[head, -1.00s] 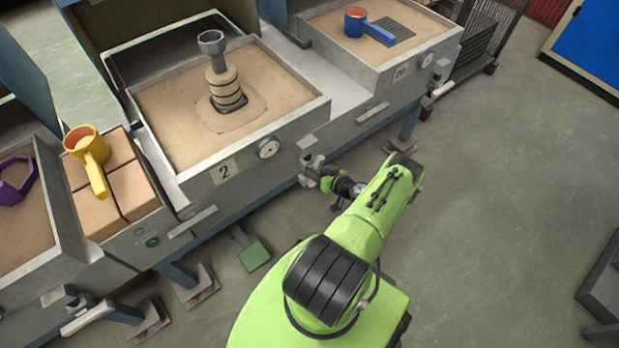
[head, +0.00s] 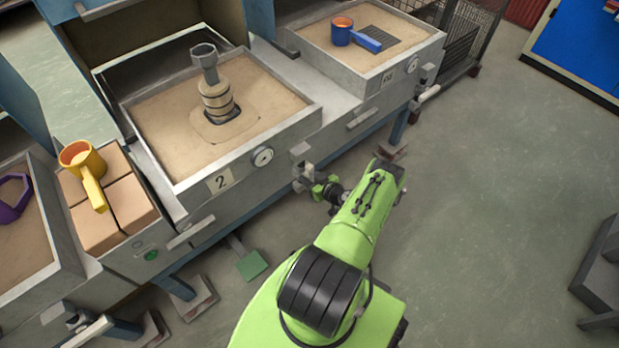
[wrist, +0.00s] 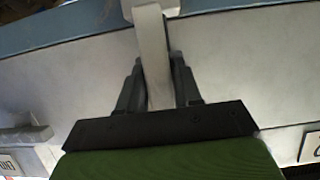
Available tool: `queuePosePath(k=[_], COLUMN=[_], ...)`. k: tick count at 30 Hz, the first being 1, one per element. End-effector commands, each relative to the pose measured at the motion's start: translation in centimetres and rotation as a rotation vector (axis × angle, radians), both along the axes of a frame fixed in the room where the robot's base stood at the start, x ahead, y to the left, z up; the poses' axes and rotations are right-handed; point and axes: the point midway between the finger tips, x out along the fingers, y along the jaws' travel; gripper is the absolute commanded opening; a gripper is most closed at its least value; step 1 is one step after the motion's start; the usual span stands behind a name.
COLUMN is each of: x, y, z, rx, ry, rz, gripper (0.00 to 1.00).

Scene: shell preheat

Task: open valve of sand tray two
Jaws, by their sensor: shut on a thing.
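Sand tray two (head: 285,132) is a grey metal box of sand with a "2" plate (head: 219,181) and a round gauge (head: 263,156) on its front. Its valve (head: 302,165) sits on the front at the right corner. My gripper (head: 312,186) is at this valve, low against the front of the tray; my arm hides part of it. In the wrist view my gripper (wrist: 159,92) has its two dark fingers shut on a pale flat lever, the valve handle (wrist: 152,45). The exact angle of the handle is hard to tell in the head view.
A yellow ladle (head: 84,172) lies on blocks at left, a blue ladle (head: 343,33) in the right tray. A green pedal (head: 249,265) is below the front.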

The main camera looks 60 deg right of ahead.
Motion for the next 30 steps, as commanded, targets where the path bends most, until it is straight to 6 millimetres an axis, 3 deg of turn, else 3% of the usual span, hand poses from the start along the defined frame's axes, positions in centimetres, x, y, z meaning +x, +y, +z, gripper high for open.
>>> queuePosePath(k=[3, 4, 7, 17, 20, 30], x=[-0.1, -0.1, -0.1, -0.6, -2.4, -10.8], y=[0.0, 0.0, 0.0, 0.1, 0.6, 3.1], z=[-0.1, -0.1, -0.1, 0.3, 1.2, 4.9], rx=[-0.005, -0.005, -0.004, -0.002, 0.001, -0.001], ry=[0.006, 0.006, 0.004, 0.003, 0.004, 0.004], rz=[0.001, 0.001, 0.001, 0.000, -0.003, -0.005], gripper=[0.00, 0.38, 0.51, 0.51, 0.51, 0.51])
